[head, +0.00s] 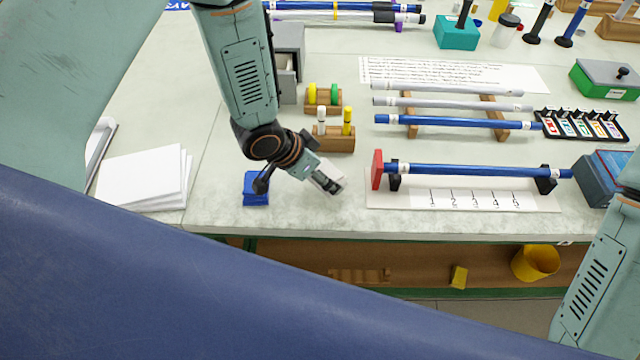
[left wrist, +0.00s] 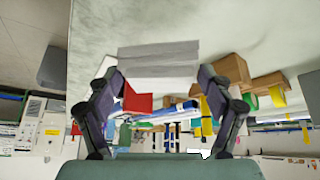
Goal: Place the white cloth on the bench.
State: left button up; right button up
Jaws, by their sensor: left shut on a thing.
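The white cloth (head: 324,174) is a small folded pad in my left gripper (head: 332,186), close over the front part of the pale bench (head: 225,205). In the left wrist view the cloth (left wrist: 158,55) spans between the two dark fingers of the left gripper (left wrist: 160,72), which are shut on it. I cannot tell if its underside touches the bench. My right arm shows at the lower right of the head view, but its gripper is out of view.
A small blue block (head: 256,188) lies left of the gripper. A wooden holder (head: 335,140) with white and yellow pegs stands behind. A blue rod (head: 470,171) on black supports is at the right. White sheets (head: 140,178) lie left. The bench's front edge is near.

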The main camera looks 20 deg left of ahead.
aim_at(314, 182)
pick_arm(q)
jog(key=f, duration=0.3)
jog(key=shift+s+a+f, duration=0.1)
jog(key=shift+s+a, duration=0.1)
jog(key=shift+a, duration=0.05)
jog(key=shift+f, duration=0.25)
jog(key=shift+w+d+f, duration=0.1)
jog(key=shift+w+d, duration=0.05)
jog(key=shift+w, duration=0.05)
jog(key=shift+s+f+b, duration=0.15)
jog(key=shift+b, duration=0.15)
jog(key=o, duration=0.7)
jog(key=shift+o, duration=1.3)
